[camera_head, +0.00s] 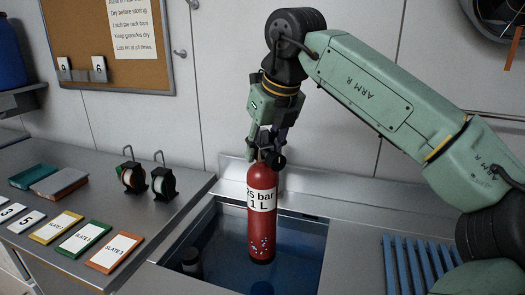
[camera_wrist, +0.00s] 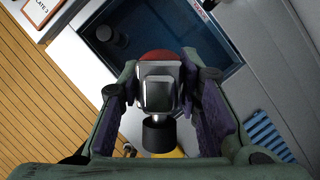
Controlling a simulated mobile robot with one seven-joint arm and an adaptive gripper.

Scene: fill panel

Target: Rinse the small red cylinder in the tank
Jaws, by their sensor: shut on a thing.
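The small red cylinder (camera_head: 262,228) hangs upright below my gripper (camera_head: 267,150), with a white label reading "1 L" and pale flecks near its base. My gripper is shut on the top of the cylinder. The tank (camera_head: 312,262) is a dark blue basin sunk in the counter; the cylinder is over or in it, and I cannot tell whether its base is under water. In the wrist view the cylinder's valve top (camera_wrist: 158,90) sits between the fingers (camera_wrist: 165,115), with a little red (camera_wrist: 160,55) showing beyond it. The tank (camera_wrist: 190,35) lies behind it.
A dark small object (camera_head: 191,262) is at the tank's left side. Slates (camera_head: 114,252) and two reels (camera_head: 132,178) stand on the left counter. A blue slatted rack (camera_head: 410,265) is right of the tank. A wall rises behind the tank.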

